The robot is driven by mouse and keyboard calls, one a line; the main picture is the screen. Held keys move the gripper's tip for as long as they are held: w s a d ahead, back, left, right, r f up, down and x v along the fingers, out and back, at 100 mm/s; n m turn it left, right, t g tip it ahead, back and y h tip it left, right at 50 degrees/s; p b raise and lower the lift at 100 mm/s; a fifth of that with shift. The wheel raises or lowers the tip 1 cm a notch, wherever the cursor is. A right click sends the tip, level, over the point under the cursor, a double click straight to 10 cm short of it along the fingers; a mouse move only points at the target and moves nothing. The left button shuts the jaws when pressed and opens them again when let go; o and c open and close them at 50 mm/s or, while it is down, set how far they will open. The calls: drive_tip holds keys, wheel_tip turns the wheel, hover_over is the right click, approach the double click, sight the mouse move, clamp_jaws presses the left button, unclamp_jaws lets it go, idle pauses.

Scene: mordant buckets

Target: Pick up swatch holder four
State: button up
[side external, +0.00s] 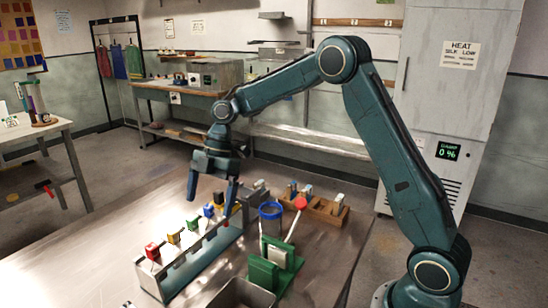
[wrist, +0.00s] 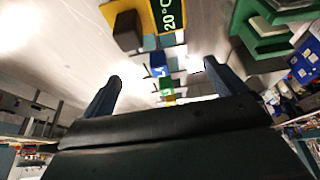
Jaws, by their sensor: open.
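A row of swatch holders with coloured tops stands in a long grey rack (side external: 190,262) in the side view. My gripper (side external: 211,198) is open, pointing down over the far part of the row. In the wrist view, the blue top (wrist: 158,66) and a green top (wrist: 167,84) show between my fingers (wrist: 163,75), with nothing held.
A blue-rimmed container (side external: 270,210), a red-tipped stick (side external: 300,203) and a green block-like stand (side external: 277,258) are right of the rack. A wooden rack (side external: 325,212) stands behind them. A metal basin (side external: 240,294) is at the front. The tabletop left of the rack is clear.

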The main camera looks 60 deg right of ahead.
sight(208, 206)
drive_tip(key=shift+x, duration=2.25)
drive_tip(key=shift+d, duration=0.15)
drive_tip(key=c, duration=1.1)
drive_tip(key=shift+o, duration=0.2)
drive_tip(key=shift+r, duration=5)
